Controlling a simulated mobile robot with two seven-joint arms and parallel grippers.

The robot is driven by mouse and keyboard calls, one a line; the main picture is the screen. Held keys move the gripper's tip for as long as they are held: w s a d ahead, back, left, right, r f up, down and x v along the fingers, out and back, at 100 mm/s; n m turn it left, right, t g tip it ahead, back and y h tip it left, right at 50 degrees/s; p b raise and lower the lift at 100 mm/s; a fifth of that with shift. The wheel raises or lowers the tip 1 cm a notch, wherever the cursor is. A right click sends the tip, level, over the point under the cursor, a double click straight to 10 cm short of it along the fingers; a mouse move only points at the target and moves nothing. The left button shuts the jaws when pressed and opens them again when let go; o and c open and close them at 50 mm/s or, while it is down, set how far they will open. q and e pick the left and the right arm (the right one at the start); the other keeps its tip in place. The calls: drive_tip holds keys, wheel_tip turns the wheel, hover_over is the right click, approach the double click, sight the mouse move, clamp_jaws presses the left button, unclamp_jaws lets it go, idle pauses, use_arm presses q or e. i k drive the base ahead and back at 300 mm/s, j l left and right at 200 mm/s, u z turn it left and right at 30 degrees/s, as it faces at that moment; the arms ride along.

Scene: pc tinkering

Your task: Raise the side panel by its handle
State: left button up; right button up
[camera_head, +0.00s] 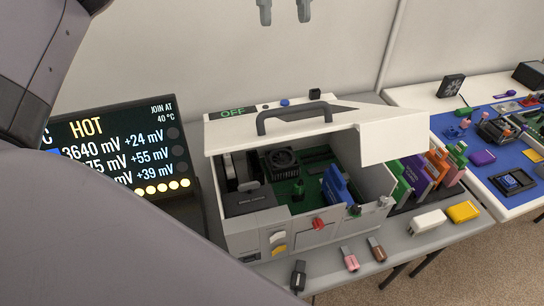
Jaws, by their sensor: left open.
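The white PC case (300,240) stands on the grey bench with its near side open, showing a fan, a green board and a blue card. The white side panel (235,136) lies across the top of the case, above the opening. Its dark arched handle (293,108) stands up from the panel. My left gripper (285,12) is at the top edge of the view, fingers apart and empty, apart from the handle and higher in the picture. Its upper part is cut off. My right gripper is not in view.
A display reading HOT (120,150) stands left of the case, partly hidden by my arm. Coloured cards (425,175) stand right of the case. Small plugs (350,258) lie in front. A blue mat (485,180) with parts covers the right table.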

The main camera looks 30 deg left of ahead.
sight(386, 134)
drive_tip(key=k, duration=1)
